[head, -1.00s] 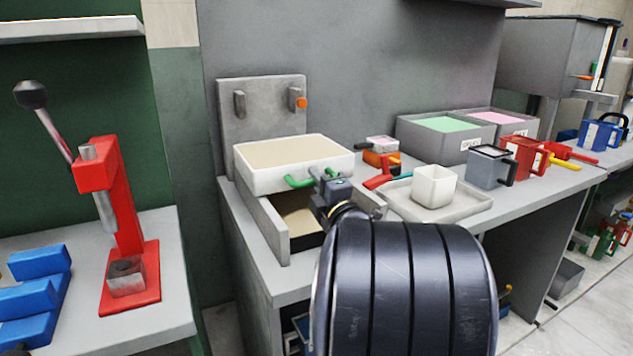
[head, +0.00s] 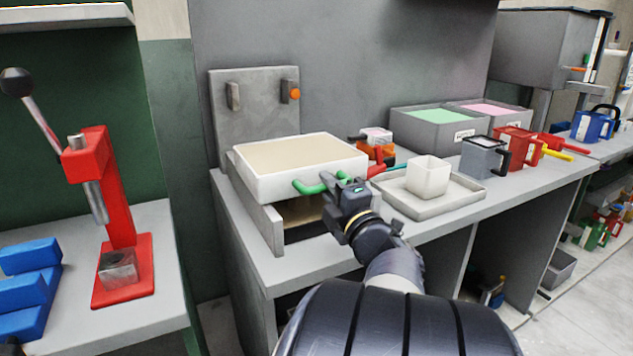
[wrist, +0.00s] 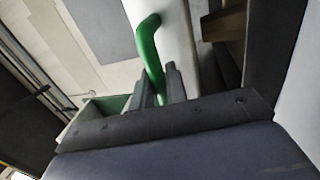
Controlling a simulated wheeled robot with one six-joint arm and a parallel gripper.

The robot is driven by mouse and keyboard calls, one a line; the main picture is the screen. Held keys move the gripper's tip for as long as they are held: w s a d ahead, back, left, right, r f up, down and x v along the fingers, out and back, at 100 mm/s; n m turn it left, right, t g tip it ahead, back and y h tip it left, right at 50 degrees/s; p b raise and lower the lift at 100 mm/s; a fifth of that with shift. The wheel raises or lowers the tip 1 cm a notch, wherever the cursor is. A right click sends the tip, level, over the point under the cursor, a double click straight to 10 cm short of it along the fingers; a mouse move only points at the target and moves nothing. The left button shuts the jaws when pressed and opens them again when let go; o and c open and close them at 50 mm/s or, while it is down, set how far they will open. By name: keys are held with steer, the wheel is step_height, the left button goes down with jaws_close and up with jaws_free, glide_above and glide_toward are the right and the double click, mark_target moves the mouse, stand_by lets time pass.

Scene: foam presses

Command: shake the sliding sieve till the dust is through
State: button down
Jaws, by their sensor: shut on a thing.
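The sliding sieve (head: 300,165) is a white box-shaped frame with a beige surface inside. It sits on grey side rails (head: 262,212) on the bench. Its green handle (head: 318,186) is on the front face and also shows in the wrist view (wrist: 150,50). My gripper (head: 350,190) is shut on this handle at its right part. In the wrist view the two grey fingers (wrist: 160,85) close around the handle's lower end. Below the sieve a dark opening (head: 302,212) shows a beige surface, partly hidden by my arm.
A grey backplate (head: 255,110) with an orange knob stands behind the sieve. Right of it are a white cup (head: 428,177) on a tray (head: 400,198), a grey jug (head: 482,160) and bins (head: 430,130). A red press (head: 112,215) stands at left.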

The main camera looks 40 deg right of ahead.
steer(key=c, duration=1.5)
jaws_free()
steer(key=shift+p+v, duration=0.4)
steer(key=shift+v, duration=5.05)
